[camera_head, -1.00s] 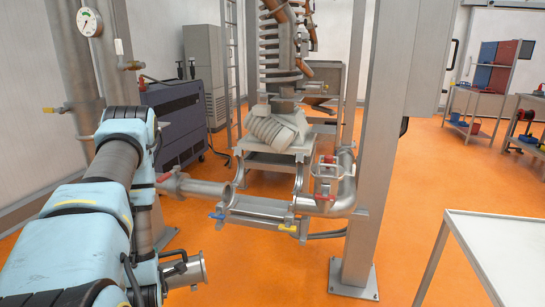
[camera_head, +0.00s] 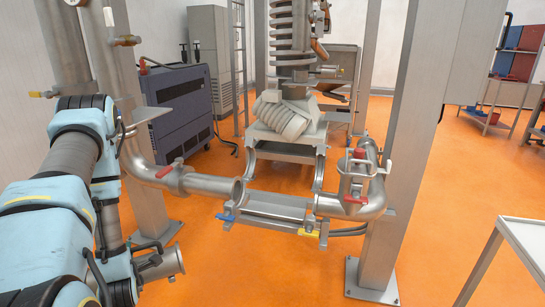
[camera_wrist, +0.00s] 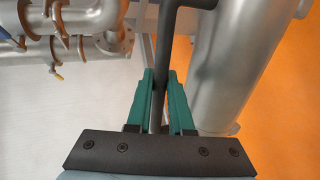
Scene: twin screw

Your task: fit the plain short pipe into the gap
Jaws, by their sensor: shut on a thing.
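A short metal pipe (camera_head: 162,264) with a flanged end shows low at the left in the head view, beside my arm, its near part hidden. In the wrist view, a large plain metal cylinder (camera_wrist: 222,60) fills the right side, and a dark bar bends towards it. My gripper (camera_wrist: 160,82) is shut on this dark bar between its green fingers. In the head view, the gap lies between the open end of the left pipe (camera_head: 212,186) and the right elbow pipe (camera_head: 368,205). The held pipe is left of and nearer than the gap.
A support bracket (camera_head: 268,208) with blue and yellow handles spans below the gap. A grey post (camera_head: 398,130) stands right of the elbow, and a white table (camera_head: 528,240) is at the lower right. Orange floor (camera_head: 250,270) is clear in front of the gap.

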